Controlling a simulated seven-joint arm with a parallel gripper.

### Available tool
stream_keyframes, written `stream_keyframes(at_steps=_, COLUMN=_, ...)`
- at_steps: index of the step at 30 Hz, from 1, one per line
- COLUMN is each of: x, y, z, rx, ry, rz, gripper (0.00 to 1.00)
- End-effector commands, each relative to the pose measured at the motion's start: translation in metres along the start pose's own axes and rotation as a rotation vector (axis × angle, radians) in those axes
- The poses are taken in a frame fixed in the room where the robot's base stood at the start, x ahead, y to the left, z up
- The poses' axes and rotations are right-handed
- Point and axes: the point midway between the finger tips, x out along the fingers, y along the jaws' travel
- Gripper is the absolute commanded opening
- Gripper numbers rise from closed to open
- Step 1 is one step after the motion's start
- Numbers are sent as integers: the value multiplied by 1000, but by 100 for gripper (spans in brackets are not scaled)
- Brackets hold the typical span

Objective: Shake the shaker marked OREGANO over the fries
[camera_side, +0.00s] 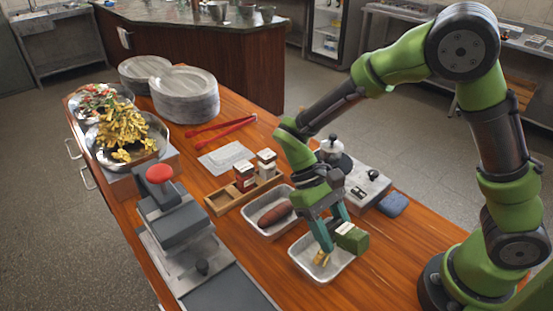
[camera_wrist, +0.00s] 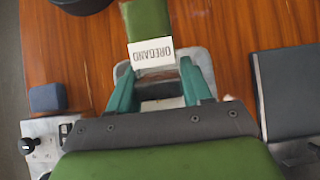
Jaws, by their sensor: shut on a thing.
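In the wrist view the shaker (camera_wrist: 147,20) shows a white label reading OREGANO, upside down, ahead of my gripper (camera_wrist: 156,66). The shaker looks tipped on its side. A few yellow fries (camera_side: 320,259) show in the tray below my fingers; the rest is hidden by the gripper and shaker.
A tray with a brown sausage-like item (camera_side: 275,215) stands beside the fries tray. A wooden rack (camera_side: 222,200) holds other shakers (camera_side: 245,177).

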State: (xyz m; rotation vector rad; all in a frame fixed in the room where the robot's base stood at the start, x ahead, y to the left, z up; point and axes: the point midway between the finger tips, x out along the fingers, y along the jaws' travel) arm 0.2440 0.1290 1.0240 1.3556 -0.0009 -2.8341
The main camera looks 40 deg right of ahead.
Motion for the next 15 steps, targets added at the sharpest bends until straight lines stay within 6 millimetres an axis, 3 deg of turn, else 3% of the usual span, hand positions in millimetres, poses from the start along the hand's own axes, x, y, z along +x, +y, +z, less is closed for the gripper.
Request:
stream_keyframes(at_steps=9, x=-27, y=0, z=21, rx=0, ry=2, rz=-1, gripper=27)
stream_keyframes(at_steps=15, x=-10, y=0, z=9, rx=2, ry=-5, rz=0, gripper=27)
